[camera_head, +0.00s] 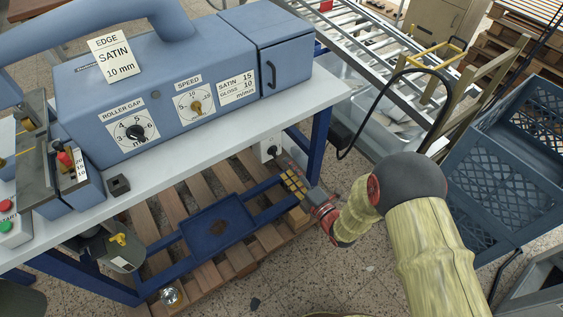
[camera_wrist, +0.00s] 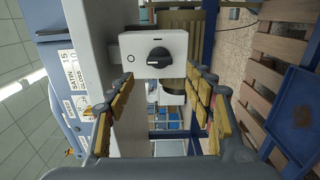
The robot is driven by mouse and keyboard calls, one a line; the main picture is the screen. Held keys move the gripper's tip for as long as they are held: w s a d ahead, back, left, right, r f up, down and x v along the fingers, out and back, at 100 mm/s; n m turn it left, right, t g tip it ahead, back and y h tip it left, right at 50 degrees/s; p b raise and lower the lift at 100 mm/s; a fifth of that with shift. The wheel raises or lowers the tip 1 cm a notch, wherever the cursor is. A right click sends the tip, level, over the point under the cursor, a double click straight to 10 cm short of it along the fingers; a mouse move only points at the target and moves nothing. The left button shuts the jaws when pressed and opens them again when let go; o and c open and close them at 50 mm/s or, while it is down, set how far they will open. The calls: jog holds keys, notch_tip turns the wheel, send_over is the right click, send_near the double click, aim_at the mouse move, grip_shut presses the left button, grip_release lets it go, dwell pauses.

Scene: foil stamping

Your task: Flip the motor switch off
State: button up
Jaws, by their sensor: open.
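The motor switch (camera_wrist: 127,44) is a white box with a black rotary knob (camera_wrist: 159,57) on its face, at the upper middle of the wrist view. A small circle mark is left of the knob and a short dash is above it. I cannot tell for sure which mark the knob points to. In the head view the switch box (camera_head: 267,149) is under the table's right end. My gripper (camera_wrist: 162,84) is open, its yellow-padded fingers spread below the knob in the wrist view with nothing between them. In the head view my gripper (camera_head: 287,174) is close to the switch, apparently apart from it.
The blue machine (camera_head: 205,62) stands on the white table (camera_head: 190,145). Blue table legs (camera_head: 320,127) and a low frame with a blue tray (camera_head: 240,238) lie around my gripper. A roller conveyor (camera_head: 347,38), a black cable and a blue crate (camera_head: 520,130) are to the right.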

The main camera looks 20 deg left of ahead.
jog(key=v, duration=0.5)
jog(key=shift+s+d, duration=0.15)
dwell(0.3)
